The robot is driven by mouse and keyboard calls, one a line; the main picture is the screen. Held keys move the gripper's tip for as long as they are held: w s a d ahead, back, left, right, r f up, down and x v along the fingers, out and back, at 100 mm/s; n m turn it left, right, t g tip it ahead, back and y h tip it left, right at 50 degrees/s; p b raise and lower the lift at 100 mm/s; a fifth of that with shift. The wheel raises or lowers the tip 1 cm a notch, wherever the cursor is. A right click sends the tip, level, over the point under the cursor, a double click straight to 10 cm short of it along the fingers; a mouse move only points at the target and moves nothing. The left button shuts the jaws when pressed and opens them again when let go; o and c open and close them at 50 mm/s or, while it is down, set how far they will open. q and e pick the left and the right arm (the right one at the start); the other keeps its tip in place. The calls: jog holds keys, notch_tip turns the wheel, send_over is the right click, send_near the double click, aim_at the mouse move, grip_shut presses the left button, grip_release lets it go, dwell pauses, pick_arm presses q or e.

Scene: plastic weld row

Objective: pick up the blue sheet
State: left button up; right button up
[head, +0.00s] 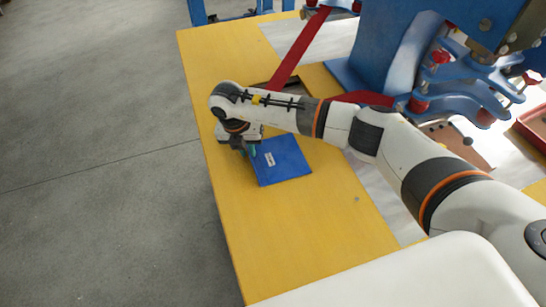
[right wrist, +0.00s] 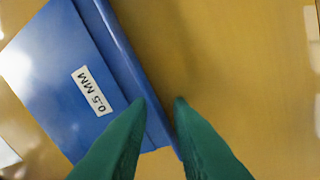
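The blue sheet (head: 283,160) lies flat on the yellow table top, near its left edge in the head view. In the right wrist view the sheet (right wrist: 55,65) has a white label reading "0.5 MM" and a ridge-like lip along its right side. My right gripper (head: 252,150) is at the sheet's left edge in the head view, pointing down. In the right wrist view its green fingertips (right wrist: 160,100) are apart, with the lip running between them. I cannot tell whether they touch it. My left gripper is not in view.
The yellow table (head: 225,200) is bare left of and below the sheet. A blue machine (head: 400,50) with red parts stands at the right, beyond my right arm. A red bar (head: 300,47) slants down near the sheet. A red tray (head: 533,125) is at the far right.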

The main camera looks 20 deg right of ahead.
grip_shut()
jog(key=shift+r, duration=0.15)
